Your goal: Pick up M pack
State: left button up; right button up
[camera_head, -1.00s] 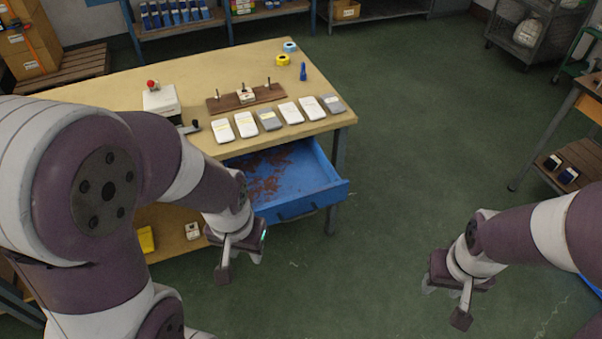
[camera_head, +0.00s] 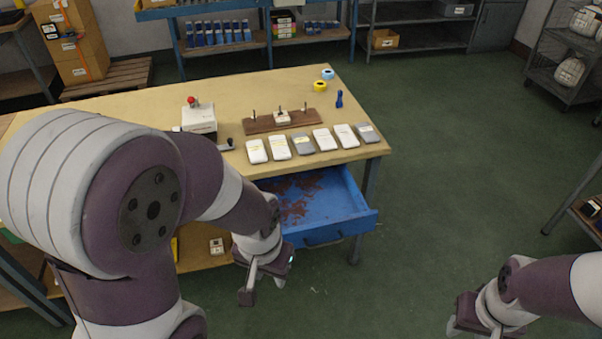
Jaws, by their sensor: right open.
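Several flat packs lie in a row along the front of the table top. White packs (camera_head: 257,151) (camera_head: 279,147) are at the left, then a grey pack (camera_head: 302,145), white packs (camera_head: 324,139) (camera_head: 346,136) and a grey pack (camera_head: 368,133) at the right end. Their labels are too small to read, so I cannot tell which is M. My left gripper (camera_head: 265,284) hangs below and in front of the table, near the drawer, with its fingers apart and empty. My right gripper (camera_head: 478,330) is open at the bottom right, partly cut off, well away from the packs.
A blue drawer (camera_head: 345,217) stands open under the packs. Behind them are a wooden board with pegs (camera_head: 262,124), a box with a red button (camera_head: 199,117), tape rolls (camera_head: 320,86) and a blue figure-like object (camera_head: 339,99). The green floor right of the table is clear.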

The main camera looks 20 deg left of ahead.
aim_at(284, 119)
jog(key=i+l+z, duration=0.9)
jog(key=i+z, duration=0.3)
jog(key=i+u, duration=0.35)
jog(key=i, duration=0.2)
jog(key=i+u, duration=0.35)
jog(key=i, duration=0.2)
jog(key=i+l+u, duration=0.35)
jog(key=i, duration=0.15)
